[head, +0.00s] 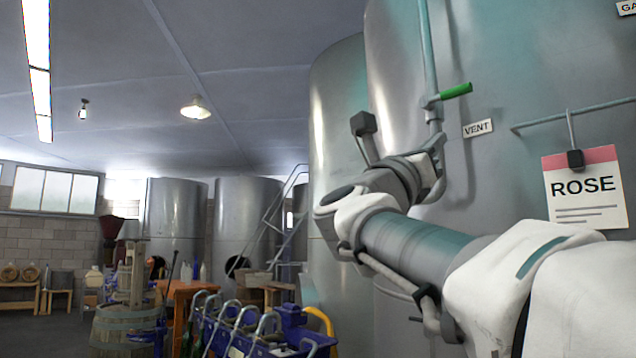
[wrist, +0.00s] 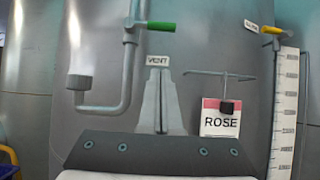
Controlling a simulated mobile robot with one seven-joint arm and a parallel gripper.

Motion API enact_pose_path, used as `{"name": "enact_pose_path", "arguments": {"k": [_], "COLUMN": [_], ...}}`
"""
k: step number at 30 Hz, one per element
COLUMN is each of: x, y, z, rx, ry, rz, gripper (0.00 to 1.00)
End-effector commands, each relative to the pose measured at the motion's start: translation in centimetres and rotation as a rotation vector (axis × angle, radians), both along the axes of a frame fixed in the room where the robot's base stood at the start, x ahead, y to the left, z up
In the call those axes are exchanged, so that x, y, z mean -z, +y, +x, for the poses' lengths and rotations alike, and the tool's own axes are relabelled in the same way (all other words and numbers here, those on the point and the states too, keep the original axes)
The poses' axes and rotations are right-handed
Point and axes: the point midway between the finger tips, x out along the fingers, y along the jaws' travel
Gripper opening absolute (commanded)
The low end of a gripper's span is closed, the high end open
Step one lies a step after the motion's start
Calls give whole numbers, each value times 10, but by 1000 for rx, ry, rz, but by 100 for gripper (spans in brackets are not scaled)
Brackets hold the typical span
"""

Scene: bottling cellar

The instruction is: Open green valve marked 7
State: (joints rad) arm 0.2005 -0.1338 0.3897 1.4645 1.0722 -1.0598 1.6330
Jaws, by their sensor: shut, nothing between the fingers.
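A green-handled valve (head: 456,91) sits on a vertical grey pipe on the large steel tank at upper right. Its handle points right, across the pipe. It also shows at the top of the wrist view (wrist: 160,26). A tag (head: 478,128) below and right of it reads VENT. I see no number 7 on or near it. My gripper (wrist: 159,72) is shut and empty, its fingers below the VENT tag and the green handle in the wrist view. In the head view my wrist hides most of the gripper.
A ROSE card (head: 586,218) hangs from a rail on the tank. A yellow-handled valve (wrist: 273,30) stands above a white scale strip (wrist: 285,105) at right. The pipe bends left to a capped end (wrist: 78,82). A blue bottling machine (head: 290,335) stands low ahead.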

Motion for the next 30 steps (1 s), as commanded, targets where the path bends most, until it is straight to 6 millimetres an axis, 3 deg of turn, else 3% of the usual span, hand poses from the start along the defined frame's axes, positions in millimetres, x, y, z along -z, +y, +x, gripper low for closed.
{"name": "enact_pose_path", "arguments": {"k": [23,30], "x": [-58,-77], "y": [-63,-64], "z": [48,50], "rx": [4,1], "ry": [2,3], "rz": [-1,-1], "gripper": [0,0]}}
